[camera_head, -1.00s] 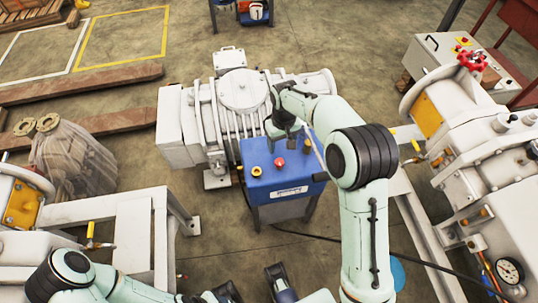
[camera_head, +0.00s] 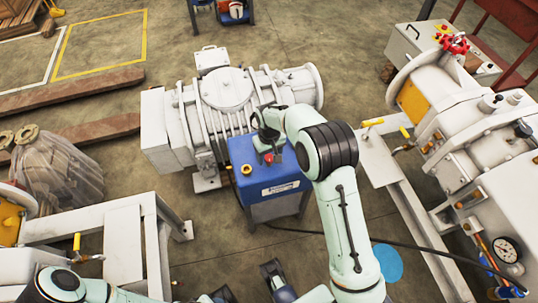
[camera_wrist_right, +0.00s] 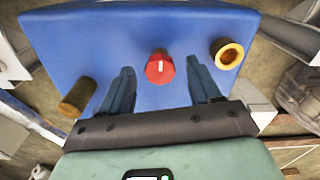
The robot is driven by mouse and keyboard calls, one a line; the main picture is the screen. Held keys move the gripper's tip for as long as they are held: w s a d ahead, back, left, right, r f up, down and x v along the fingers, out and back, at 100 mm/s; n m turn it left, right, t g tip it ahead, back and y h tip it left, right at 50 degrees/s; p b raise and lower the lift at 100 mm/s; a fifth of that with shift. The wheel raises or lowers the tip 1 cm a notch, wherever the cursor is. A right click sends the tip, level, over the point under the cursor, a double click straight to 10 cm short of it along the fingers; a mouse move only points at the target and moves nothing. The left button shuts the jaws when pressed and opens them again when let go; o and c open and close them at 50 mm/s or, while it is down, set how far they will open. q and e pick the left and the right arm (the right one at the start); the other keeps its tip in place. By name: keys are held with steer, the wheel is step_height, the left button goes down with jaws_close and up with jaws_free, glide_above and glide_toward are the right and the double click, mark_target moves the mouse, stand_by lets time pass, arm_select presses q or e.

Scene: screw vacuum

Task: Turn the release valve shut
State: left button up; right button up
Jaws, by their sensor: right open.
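A red knob with a white line (camera_wrist_right: 160,68) sits on the slanted face of the blue box (camera_head: 264,178). In the head view the knob (camera_head: 268,159) shows just below my right gripper (camera_head: 268,146). In the right wrist view my right gripper (camera_wrist_right: 162,72) is open and empty. Its two fingers lie either side of the knob, with gaps on both sides. I cannot tell whether the fingertips are level with it. A red handwheel (camera_head: 455,44) shows on the machine at the right.
A yellow ring fitting (camera_wrist_right: 228,54) and a brass-coloured post (camera_wrist_right: 77,96) flank the knob on the blue box. A large white pump (camera_head: 228,92) stands behind the box. White machine frames stand left and right. A dark cable runs along the floor at the right.

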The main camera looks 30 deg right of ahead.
steer(key=shift+f, duration=0.1)
steer(key=c, duration=1.1)
steer(key=shift+o, duration=0.2)
arm_select(q)
steer(key=shift+r, duration=0.2)
arm_select(e)
steer(key=shift+m, duration=0.4)
steer(key=m+p, duration=0.2)
steer(key=m, duration=0.1)
steer(key=shift+m, duration=0.4)
steer(key=m+p, duration=0.2)
steer(key=m, duration=0.3)
steer(key=shift+p, duration=0.3)
steer(key=m+p, duration=0.1)
steer(key=m, duration=0.2)
steer(key=shift+w, duration=0.1)
arm_select(q)
step_height(320, 180, up, 6)
steer(key=s+p, duration=0.1)
steer(key=p, duration=0.1)
steer(key=shift+g, duration=0.4)
arm_select(e)
steer(key=m, duration=0.4)
arm_select(q)
steer(key=shift+r, duration=0.15)
arm_select(e)
steer(key=shift+m, duration=0.4)
